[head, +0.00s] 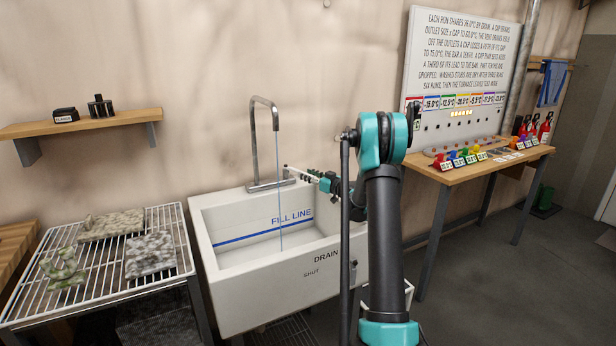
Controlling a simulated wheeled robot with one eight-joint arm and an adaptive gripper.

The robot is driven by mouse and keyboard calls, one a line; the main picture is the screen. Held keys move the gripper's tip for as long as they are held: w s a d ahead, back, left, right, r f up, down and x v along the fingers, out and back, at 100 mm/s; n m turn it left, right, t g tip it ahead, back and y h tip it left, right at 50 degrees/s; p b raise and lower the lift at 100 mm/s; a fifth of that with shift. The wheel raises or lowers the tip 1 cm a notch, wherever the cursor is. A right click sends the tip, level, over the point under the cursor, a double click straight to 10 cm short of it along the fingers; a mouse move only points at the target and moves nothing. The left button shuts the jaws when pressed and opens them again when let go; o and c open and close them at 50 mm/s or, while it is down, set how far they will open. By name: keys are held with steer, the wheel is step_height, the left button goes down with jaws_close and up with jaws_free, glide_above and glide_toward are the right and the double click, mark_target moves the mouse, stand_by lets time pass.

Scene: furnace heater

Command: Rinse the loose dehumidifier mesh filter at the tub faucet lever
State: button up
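The tub faucet (254,140) is a tall grey spout at the back of the white tub (235,295). A thin blue stream of water (280,205) runs from it into the tub. The faucet lever (292,172) sticks out to the right at the faucet's base. My gripper (318,179) is at the lever's outer end; its fingers are too small to tell open from shut, or whether they touch the lever. On the wire rack at left lie a grey mottled square slab (150,255) and a greenish mottled slab (110,224). I cannot tell which, if either, is the mesh filter.
The wire rack (115,290) also holds a lumpy green piece (62,268). The tub has a blue fill line and a drain label reading SHUT. A wall shelf (80,123) holds two dark items. At right, a wooden bench (470,172) carries coloured pieces below a sign.

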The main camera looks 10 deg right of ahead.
step_height(320, 180, up, 10)
steer(key=shift+f, duration=0.1)
stand_by(0.4)
